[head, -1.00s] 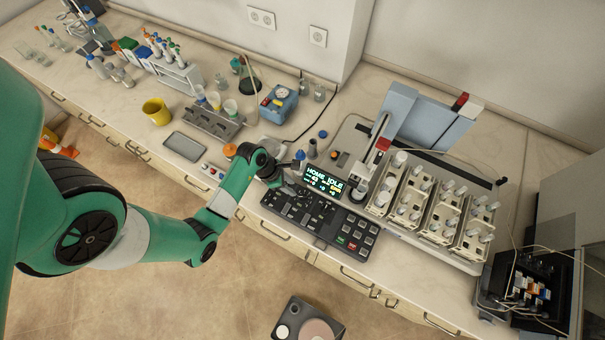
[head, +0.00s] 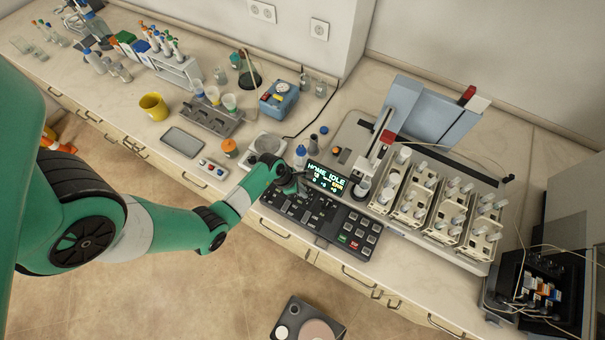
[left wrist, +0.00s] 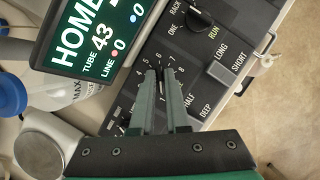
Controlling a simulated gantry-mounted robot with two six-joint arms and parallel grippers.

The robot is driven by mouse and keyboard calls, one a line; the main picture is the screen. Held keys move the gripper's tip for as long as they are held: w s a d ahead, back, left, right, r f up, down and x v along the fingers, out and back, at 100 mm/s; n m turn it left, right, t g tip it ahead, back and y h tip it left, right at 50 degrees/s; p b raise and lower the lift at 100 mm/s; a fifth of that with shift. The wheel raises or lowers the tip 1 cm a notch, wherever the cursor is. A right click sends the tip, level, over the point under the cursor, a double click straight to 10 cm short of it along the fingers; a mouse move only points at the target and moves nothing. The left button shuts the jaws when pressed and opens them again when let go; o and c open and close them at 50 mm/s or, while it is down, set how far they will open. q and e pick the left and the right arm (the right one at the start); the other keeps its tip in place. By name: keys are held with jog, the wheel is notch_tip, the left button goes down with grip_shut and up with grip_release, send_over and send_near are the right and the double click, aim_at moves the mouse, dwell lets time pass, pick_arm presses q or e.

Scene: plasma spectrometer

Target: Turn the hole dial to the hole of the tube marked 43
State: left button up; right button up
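The black control panel (head: 318,216) carries several dials and buttons. Its display (head: 325,178) reads HOME IDLE; in the left wrist view the display (left wrist: 95,38) reads TUBE 43 and LINE 0. My left gripper (head: 297,184) is low over the panel's far left part, just left of the display. In the left wrist view the fingers of the left gripper (left wrist: 159,76) point at a dial scale (left wrist: 157,59) numbered about 4 to 8. A narrow dark gap shows between them. The knob is mostly hidden, so grip contact is unclear. My right gripper is not in view.
Cream tube racks (head: 437,207) with several tubes stand right of the panel; their labels are too small to read. A RACK/ONE/RUN knob (left wrist: 196,20) sits beside the scale. A blue-capped bottle (head: 301,154) stands close behind the gripper.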

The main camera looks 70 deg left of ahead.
pick_arm(q)
grip_shut()
jog(key=shift+m, duration=0.3)
jog(key=shift+a+m+h, duration=0.1)
jog(key=shift+m+h, duration=0.3)
jog(key=shift+m, duration=0.4)
jog(key=m+g+h, duration=0.1)
jog(key=m, duration=0.2)
jog(key=shift+w+m, duration=0.1)
jog(key=shift+m, duration=0.2)
jog(key=m+g+h+b, duration=0.1)
jog(key=m, duration=0.3)
jog(key=shift+a+f+m+b, duration=0.1)
jog(key=shift+m+b, duration=0.2)
jog(key=shift+b, duration=0.05)
jog(key=shift+m+g+h+b, duration=0.3)
jog(key=shift+m+g+b, duration=0.55)
jog(key=shift+m, duration=1.05)
